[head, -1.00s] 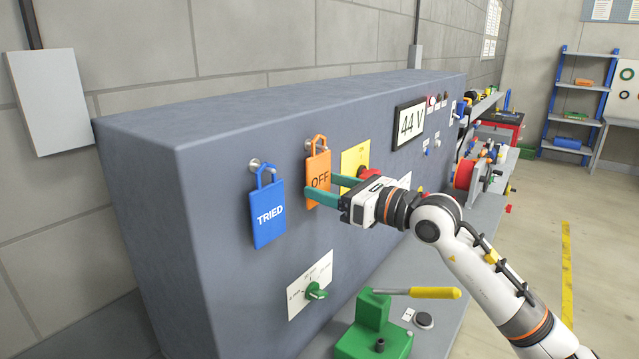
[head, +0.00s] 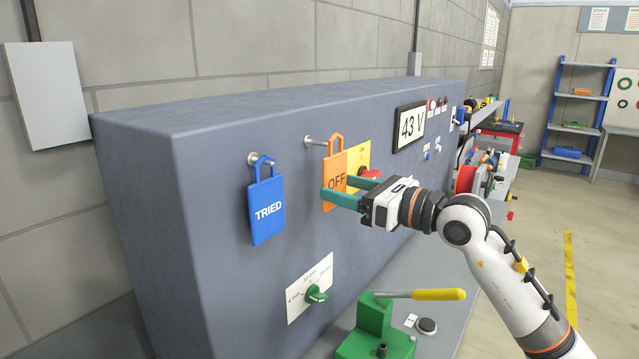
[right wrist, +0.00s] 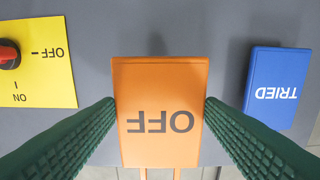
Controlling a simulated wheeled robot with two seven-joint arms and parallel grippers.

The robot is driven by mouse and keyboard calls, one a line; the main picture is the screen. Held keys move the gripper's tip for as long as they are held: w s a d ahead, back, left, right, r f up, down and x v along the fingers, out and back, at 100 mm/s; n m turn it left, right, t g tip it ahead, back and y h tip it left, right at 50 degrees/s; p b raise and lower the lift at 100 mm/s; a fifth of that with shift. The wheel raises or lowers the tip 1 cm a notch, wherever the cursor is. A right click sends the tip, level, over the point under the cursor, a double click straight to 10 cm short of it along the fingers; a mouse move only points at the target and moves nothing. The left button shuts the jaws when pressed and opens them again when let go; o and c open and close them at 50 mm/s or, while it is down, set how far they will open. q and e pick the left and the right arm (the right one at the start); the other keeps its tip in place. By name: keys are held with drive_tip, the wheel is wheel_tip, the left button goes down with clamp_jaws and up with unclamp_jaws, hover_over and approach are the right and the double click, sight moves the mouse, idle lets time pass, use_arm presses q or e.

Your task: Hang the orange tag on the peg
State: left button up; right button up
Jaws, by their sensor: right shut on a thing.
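The orange tag (head: 334,188), marked OFF, is held upright between the green fingers of my right gripper (head: 346,190), off the grey panel. It also shows upside down between both fingers in the right wrist view (right wrist: 160,95). The tag's loop is at its top. A bare metal peg (head: 316,142) sticks out of the panel, just left of the loop. Its tip appears to meet or lie close to the loop's left edge; I cannot tell whether it is inside the loop. My left gripper is not in view.
A blue TRIED tag (head: 267,208) hangs on another peg to the left. A yellow plate (head: 358,154) with a red knob (head: 370,174) is behind my right fingers. Below are a green selector (head: 316,294) and a green block with a yellow-handled lever (head: 438,295).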

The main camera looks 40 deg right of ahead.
drive_tip(key=shift+b+v, duration=0.75)
drive_tip(key=shift+v, duration=0.05)
drive_tip(key=shift+b+v, duration=0.6)
drive_tip(key=shift+v, duration=0.3)
drive_tip(key=shift+f, duration=0.1)
